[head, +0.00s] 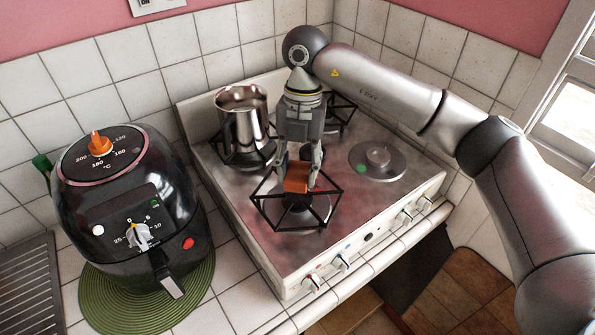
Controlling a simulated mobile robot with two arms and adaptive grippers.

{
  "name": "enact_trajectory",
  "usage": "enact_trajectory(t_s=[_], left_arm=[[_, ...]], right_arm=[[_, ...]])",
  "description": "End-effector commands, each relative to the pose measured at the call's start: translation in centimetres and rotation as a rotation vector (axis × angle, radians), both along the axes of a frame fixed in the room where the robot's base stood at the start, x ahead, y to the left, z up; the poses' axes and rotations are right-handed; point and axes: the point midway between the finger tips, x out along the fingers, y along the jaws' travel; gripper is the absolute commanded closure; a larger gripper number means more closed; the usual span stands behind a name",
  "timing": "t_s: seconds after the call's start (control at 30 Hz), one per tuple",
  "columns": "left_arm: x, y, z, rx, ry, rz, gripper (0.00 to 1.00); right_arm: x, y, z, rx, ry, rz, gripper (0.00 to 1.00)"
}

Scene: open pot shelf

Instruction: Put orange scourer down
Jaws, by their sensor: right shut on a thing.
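The orange scourer (297,178) is a small orange block over the front burner of the stove (240,219). My right gripper (299,174) points down from above with its fingers on either side of the scourer, shut on it. The scourer is just above or at the black pan support (264,203); I cannot tell whether it touches it. My left gripper is not in view.
A steel pot (243,122) stands on the back left burner, close to my right gripper. A black air fryer (128,205) stands on a green round mat (196,290) at the left. A bare burner (377,160) lies at the right. Tiled walls close off the back.

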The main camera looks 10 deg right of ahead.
Motion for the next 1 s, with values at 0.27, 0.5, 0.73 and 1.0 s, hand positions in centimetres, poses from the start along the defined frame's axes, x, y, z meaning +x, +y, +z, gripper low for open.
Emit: enact_trajectory(t_s=[0.27, 0.5, 0.73, 1.0], left_arm=[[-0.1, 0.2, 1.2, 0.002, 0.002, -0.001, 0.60], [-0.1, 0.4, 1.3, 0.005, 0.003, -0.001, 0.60], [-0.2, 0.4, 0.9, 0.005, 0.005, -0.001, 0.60], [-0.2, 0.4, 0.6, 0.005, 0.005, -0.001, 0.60]], right_arm=[[0.8, -0.1, -2.8, -0.002, 0.004, 0.000, 0.98], [0.9, -0.1, -4.2, -0.001, -0.002, 0.000, 0.98], [0.9, -0.1, -4.6, -0.001, -0.001, -0.001, 0.98], [0.9, -0.1, -5.0, -0.001, 0.000, -0.001, 0.50]])
